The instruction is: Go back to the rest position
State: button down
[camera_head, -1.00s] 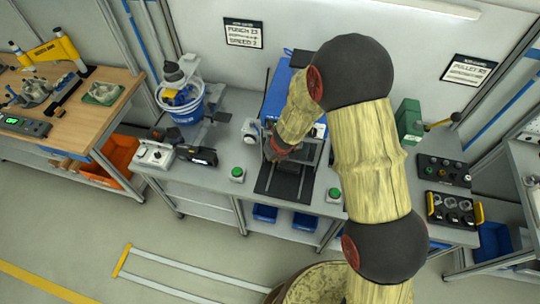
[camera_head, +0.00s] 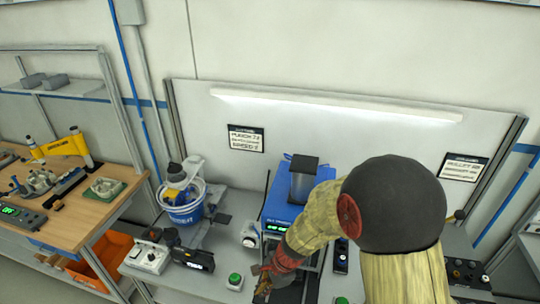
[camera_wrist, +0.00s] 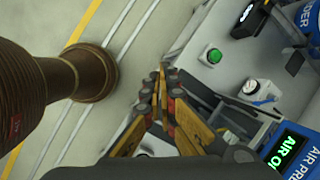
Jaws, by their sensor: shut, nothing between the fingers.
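My gripper (camera_wrist: 162,75) shows in the wrist view with its fingers together and nothing between them. It points down past the front edge of the grey workbench (camera_wrist: 195,75). In the head view my gripper (camera_head: 262,286) is small, low in the picture, over the front of the bench in front of the blue machine (camera_head: 284,205). My arm hides part of that machine and the bench to its right.
A green button (camera_head: 235,280) stands left of my gripper; a green button also shows in the wrist view (camera_wrist: 214,55). A blue bucket (camera_head: 183,210) and a black tool (camera_head: 192,258) are further left. A wooden table (camera_head: 70,215) stands far left. Open floor (camera_wrist: 120,30) lies before the bench.

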jog(key=s+d+r+n+t+h+b, duration=0.1)
jog(key=s+d+n+b, duration=0.5)
jog(key=b, duration=0.8)
jog(key=s+d+n+t+h+b, duration=0.3)
jog(key=s+d+n+b, duration=0.4)
jog(key=s+d+b, duration=0.3)
jog(key=d+t+b, duration=0.1)
jog(key=d+b, duration=0.3)
jog(key=d, duration=0.1)
jog(key=shift+s+r, duration=0.25)
jog(key=shift+r, duration=0.15)
